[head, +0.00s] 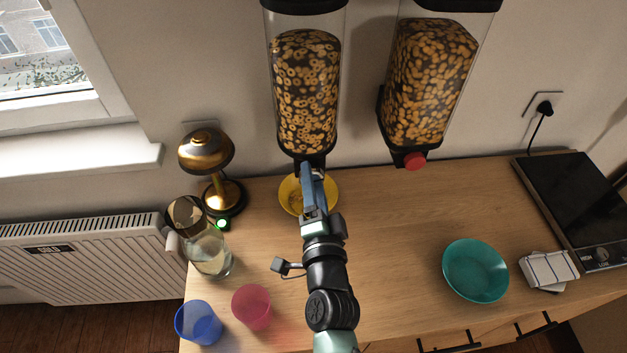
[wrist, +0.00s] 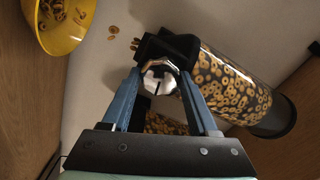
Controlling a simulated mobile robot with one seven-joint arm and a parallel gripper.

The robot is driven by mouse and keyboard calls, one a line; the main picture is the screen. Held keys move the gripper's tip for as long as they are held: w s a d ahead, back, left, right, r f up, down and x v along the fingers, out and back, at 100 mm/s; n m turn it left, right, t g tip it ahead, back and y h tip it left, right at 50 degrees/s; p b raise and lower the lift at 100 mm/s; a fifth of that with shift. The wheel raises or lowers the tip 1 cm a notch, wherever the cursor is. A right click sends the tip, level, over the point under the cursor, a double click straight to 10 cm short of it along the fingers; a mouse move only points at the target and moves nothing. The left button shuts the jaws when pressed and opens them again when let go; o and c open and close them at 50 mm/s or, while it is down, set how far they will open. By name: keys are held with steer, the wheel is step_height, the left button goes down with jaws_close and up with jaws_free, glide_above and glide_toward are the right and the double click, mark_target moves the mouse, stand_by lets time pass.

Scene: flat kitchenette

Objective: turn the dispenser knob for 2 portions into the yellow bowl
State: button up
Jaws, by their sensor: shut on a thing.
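My gripper (head: 309,172) is shut on the knob (wrist: 160,80) of the left dispenser (head: 305,95). In the wrist view my gripper (wrist: 162,76) has a blue finger on each side of the pale, shiny knob. The dispenser's clear tube (wrist: 235,90) holds ring-shaped cereal. The yellow bowl (head: 288,197) stands below the outlet, partly hidden by my arm. It also shows in the wrist view (wrist: 62,38), with some rings inside. Several loose rings (wrist: 113,30) show between the outlet and the bowl; I cannot tell whether they are falling.
A second dispenser (head: 430,85) with a red knob (head: 414,161) hangs on the right. A teal bowl (head: 475,271), folded cloth (head: 548,268) and hotplate (head: 575,195) are to the right. A lamp (head: 207,155), glass jug (head: 209,255), blue cup (head: 198,323) and pink cup (head: 252,307) stand left.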

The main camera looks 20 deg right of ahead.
steer(key=shift+m, duration=0.8)
steer(key=o, duration=1.4)
steer(key=shift+s, duration=0.15)
steer(key=shift+b+v, duration=1.15)
steer(key=shift+v, duration=5.2)
